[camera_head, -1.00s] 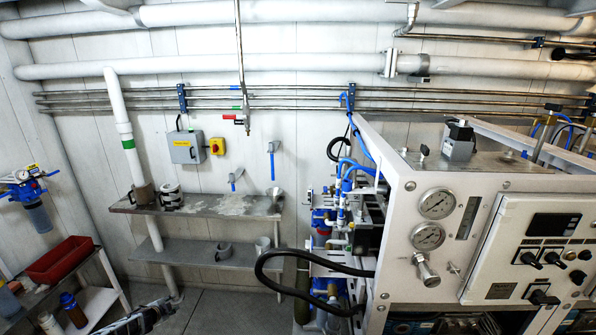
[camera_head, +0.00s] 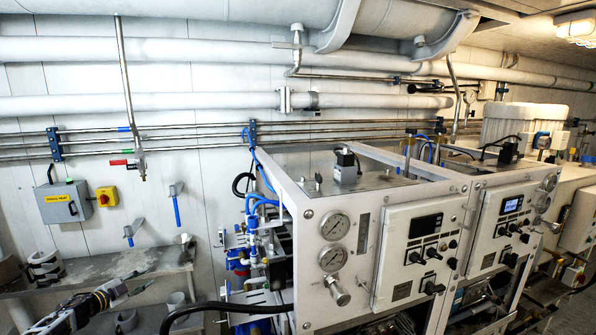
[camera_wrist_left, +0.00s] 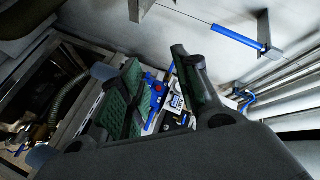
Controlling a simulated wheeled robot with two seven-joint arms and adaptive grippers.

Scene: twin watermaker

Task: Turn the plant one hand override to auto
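The near white machine has a control panel (camera_head: 418,258) with a dark display (camera_head: 425,226) and several black rotary switches, among them an upper left one (camera_head: 415,258) and a lower one (camera_head: 433,288). Their labels and pointer positions are too small to read, so I cannot tell which is the hand override. A second, similar panel (camera_head: 503,232) with a lit display stands to its right. My left gripper (camera_head: 122,286) is at the lower left, in front of the shelves and well apart from the panels. In the left wrist view its green-padded fingers (camera_wrist_left: 160,92) are apart and empty. My right gripper is out of view.
Two pressure gauges (camera_head: 335,226) and a valve knob (camera_head: 338,292) sit left of the near panel. A black hose (camera_head: 225,306) crosses low between my left gripper and the machine. Metal shelves (camera_head: 150,262) with mugs stand at the left wall.

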